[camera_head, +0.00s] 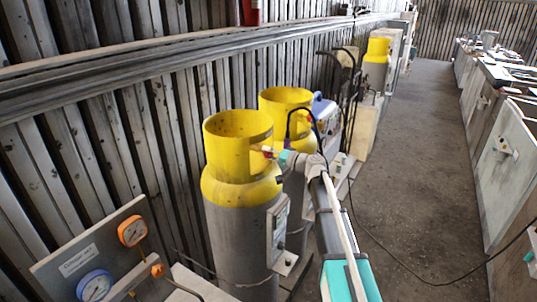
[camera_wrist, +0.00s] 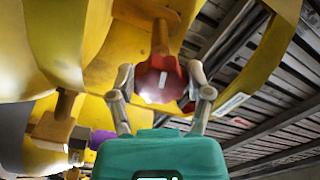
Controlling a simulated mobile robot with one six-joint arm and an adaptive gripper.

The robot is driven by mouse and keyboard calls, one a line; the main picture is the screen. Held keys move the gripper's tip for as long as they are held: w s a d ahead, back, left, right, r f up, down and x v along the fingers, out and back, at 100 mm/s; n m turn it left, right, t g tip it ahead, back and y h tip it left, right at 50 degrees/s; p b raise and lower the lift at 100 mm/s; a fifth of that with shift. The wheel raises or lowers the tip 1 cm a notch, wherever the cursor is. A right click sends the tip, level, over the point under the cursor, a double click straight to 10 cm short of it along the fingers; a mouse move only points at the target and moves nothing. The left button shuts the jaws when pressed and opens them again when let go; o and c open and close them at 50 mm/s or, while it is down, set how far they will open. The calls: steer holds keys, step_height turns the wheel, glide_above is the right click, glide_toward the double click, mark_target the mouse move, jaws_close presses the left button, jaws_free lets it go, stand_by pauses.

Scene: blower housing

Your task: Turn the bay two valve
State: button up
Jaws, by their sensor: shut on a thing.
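A red valve handwheel (camera_wrist: 160,80) with a white mark sits on a brass stem under a yellow collar in the wrist view. My gripper (camera_wrist: 161,86) is shut on the handwheel, one finger on each side of it. In the head view, my gripper (camera_head: 272,152) reaches the opening in the yellow collar of the nearer grey cylinder (camera_head: 237,235). The handwheel is mostly hidden there by the collar and my arm. No readable bay number shows on the cylinder.
A second yellow-collared cylinder (camera_head: 285,99) stands close behind. A panel with an orange gauge (camera_head: 132,231) and a blue gauge (camera_head: 95,286) is at lower left. A brass fitting (camera_wrist: 52,130) with a purple part is left of my gripper. The floor aisle (camera_head: 420,170) is open.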

stand_by(0.3)
steer(key=o, duration=1.1)
steer(key=shift+o, duration=0.2)
steer(key=shift+s+d, duration=0.1)
steer(key=v, duration=1.1)
steer(key=shift+s+d, duration=0.15)
steer(key=shift+d, duration=0.15)
